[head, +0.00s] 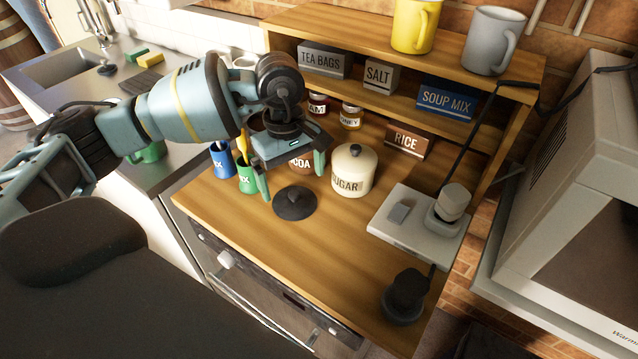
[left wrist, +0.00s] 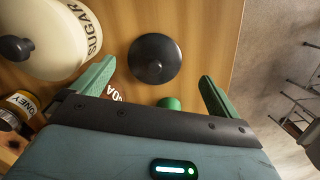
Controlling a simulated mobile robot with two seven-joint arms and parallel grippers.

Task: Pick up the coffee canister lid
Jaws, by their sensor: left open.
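A dark round lid with a central knob (head: 295,203) lies on the wooden counter, clear of the canisters. I take it to be the coffee canister lid; no coffee label shows. My left gripper (head: 292,179) is open above the counter, on the far side of the lid in the head view. In the left wrist view, the lid (left wrist: 155,58) shows beyond and between the two green fingers, and nothing is held. A coffee canister cannot be made out. My right gripper is not in view.
A cream sugar canister (head: 353,171) stands right of the lid. A canister reading "COA" (head: 301,161) is partly hidden by the gripper. Blue (head: 222,160) and green cups (head: 246,177) stand left. A grey scale-like device (head: 408,222) is at right.

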